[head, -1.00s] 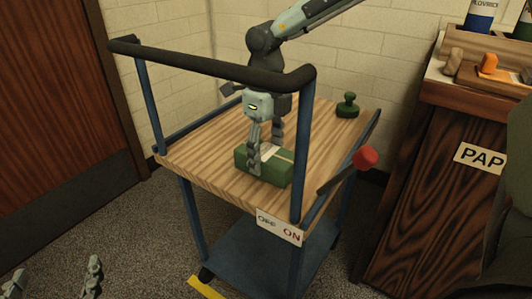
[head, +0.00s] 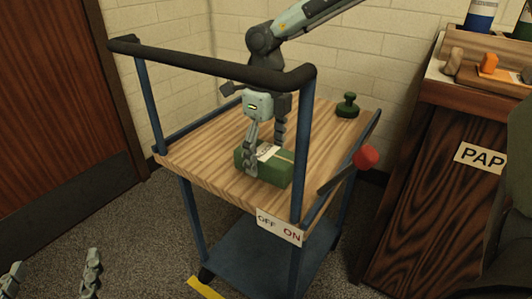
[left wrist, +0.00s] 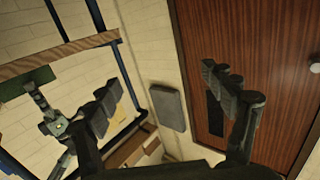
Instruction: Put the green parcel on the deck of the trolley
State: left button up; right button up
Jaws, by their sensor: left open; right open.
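The green parcel (head: 273,172), with a pale label on top, lies flat on the wooden deck of the trolley (head: 205,165). My right gripper (head: 265,150) is over the parcel with its fingers apart. One finger is in front of the parcel's near side and the other is behind it; I cannot tell whether either touches. My left gripper (head: 53,272) is open and empty, low at the left, away from the trolley. In the left wrist view its fingers (left wrist: 165,90) are spread with nothing between them. The parcel (left wrist: 25,83) and my right gripper (left wrist: 52,127) also show there.
A black-topped rail (head: 210,66) runs round the trolley's near left side. A green knobbed object (head: 347,106) stands on the deck's far right. A red-knobbed lever (head: 366,157) is beside an OFF/ON sign (head: 279,226). A dark wooden cabinet (head: 430,200) stands at the right.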

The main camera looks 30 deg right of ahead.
aim_at(266, 152)
jog(key=shift+r, duration=0.15)
pick_arm(q)
jog(key=a+f+g+y+p, duration=0.1)
jog(key=a+f+g+y, duration=0.1)
jog(key=f, duration=0.4)
jog(key=shift+s+a+g, duration=0.4)
jog(key=shift+a+g, duration=0.1)
jog(key=shift+a, duration=0.2)
pick_arm(e)
notch_tip(266, 152, up, 12)
